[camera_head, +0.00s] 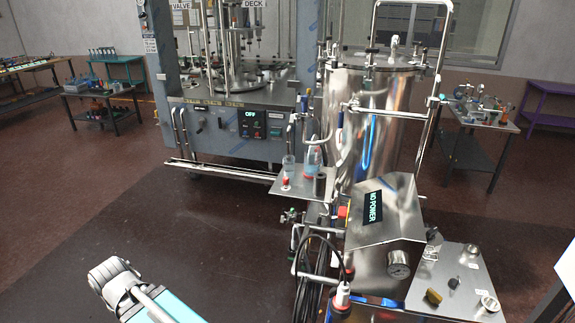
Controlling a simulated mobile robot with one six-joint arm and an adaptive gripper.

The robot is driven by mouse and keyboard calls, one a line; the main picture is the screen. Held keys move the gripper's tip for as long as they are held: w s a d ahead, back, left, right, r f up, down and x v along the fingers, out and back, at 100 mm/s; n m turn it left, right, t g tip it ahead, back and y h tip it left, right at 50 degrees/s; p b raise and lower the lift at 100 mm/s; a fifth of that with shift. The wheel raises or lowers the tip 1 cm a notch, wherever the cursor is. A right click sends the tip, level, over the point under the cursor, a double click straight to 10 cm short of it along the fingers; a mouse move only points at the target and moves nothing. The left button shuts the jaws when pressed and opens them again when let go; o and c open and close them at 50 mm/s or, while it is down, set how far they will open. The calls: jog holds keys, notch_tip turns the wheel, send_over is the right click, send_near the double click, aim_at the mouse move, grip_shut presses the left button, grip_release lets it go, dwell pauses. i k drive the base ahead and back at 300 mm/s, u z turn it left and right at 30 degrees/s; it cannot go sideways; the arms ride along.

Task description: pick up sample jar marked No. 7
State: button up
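No jar with a readable "No. 7" shows, so I cannot tell which vessel is the sample jar. A small shelf (283,193) beside the tall steel tank holds a clear jar-like vessel (289,166), a clear bottle with bluish contents (313,160), a dark cylinder (320,186) and a small red-topped item (286,183). Any markings on them are too small to read. My gripper is not identifiable in view; only a white and teal arm part, apparently mine, shows at the bottom left, well apart from the shelf.
The steel tank (372,130) and its "NO POWER" panel box (388,212) stand right of the shelf. A steel plate (450,283) with small fittings is at lower right. The filling machine (230,120) stands behind. Dark floor (215,240) is clear at left centre.

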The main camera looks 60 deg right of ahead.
aim_at(289, 161)
jog(key=z, duration=0.15)
jog(key=i, duration=0.8)
jog(key=z, duration=0.8)
jog(key=i, duration=0.7)
jog(key=z, duration=0.3)
jog(key=k, duration=0.9)
jog(key=z, duration=0.1)
jog(key=i, duration=0.7)
jog(key=z, duration=0.05)
